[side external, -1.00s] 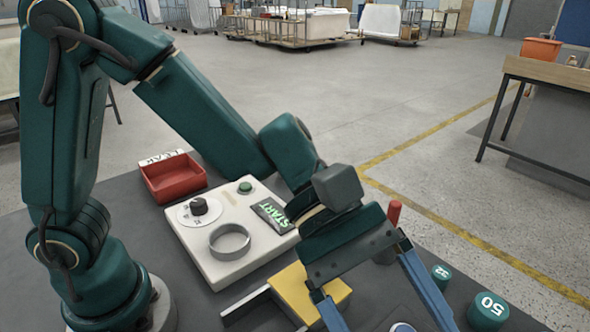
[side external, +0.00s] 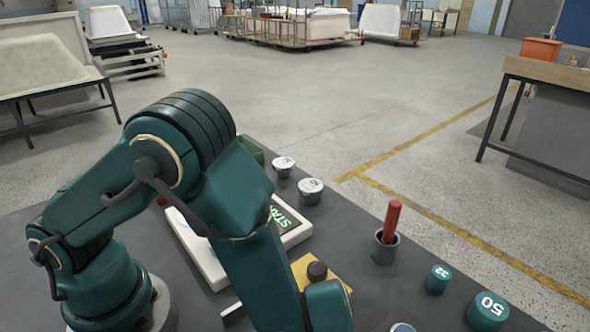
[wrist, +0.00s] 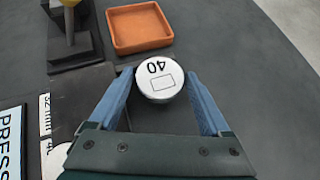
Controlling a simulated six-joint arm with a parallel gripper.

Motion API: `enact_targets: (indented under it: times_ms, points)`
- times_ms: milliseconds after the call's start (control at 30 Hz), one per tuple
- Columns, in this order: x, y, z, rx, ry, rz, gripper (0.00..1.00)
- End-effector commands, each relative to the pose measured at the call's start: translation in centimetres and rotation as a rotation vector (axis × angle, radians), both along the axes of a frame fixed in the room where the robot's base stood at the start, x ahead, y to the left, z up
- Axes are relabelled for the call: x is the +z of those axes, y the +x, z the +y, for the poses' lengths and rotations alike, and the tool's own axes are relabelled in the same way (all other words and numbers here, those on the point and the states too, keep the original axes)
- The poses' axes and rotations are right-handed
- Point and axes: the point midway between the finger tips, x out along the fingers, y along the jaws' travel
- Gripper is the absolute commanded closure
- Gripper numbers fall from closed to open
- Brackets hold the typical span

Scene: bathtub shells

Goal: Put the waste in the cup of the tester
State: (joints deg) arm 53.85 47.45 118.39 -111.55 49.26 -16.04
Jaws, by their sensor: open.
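The tester is a white box (side external: 206,268) with a lit START panel (side external: 286,218) in the side external view. My arm covers most of it, and its cup is hidden. My gripper (wrist: 160,76) shows in the wrist view and is open. Its two blue fingers stand on either side of a round pot with a white top (wrist: 159,80) marked 40. The pot is between the fingers near their tips; I cannot tell whether they touch it. In the side external view my gripper is out of frame. I cannot tell which thing is the waste.
In the wrist view an orange tray (wrist: 139,28) lies beyond the pot, with a dark stand (wrist: 75,48) left of it and a PRESS label (wrist: 10,145). In the side external view, white-topped pots (side external: 311,188), a grey cup (side external: 385,249) holding a red stick, and teal weights (side external: 487,310) stand about.

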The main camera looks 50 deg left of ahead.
Motion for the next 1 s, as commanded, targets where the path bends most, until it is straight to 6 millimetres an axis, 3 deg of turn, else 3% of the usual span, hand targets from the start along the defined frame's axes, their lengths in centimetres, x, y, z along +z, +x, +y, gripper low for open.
enact_targets:
  times_ms: [167,200,400,467,767,1000]
  points:
    - [0.0,0.0,0.0,0.000,0.000,0.000,0.18]
    - [0.0,0.0,0.0,0.000,0.000,0.000,0.22]
    - [0.0,0.0,0.0,0.000,0.000,0.000,0.96]
    - [0.1,0.0,0.0,0.000,-0.001,-0.001,1.00]
    - [0.5,0.0,-0.1,0.000,-0.002,-0.001,1.00]
    - [3.0,0.1,-0.1,0.000,-0.006,-0.005,1.00]
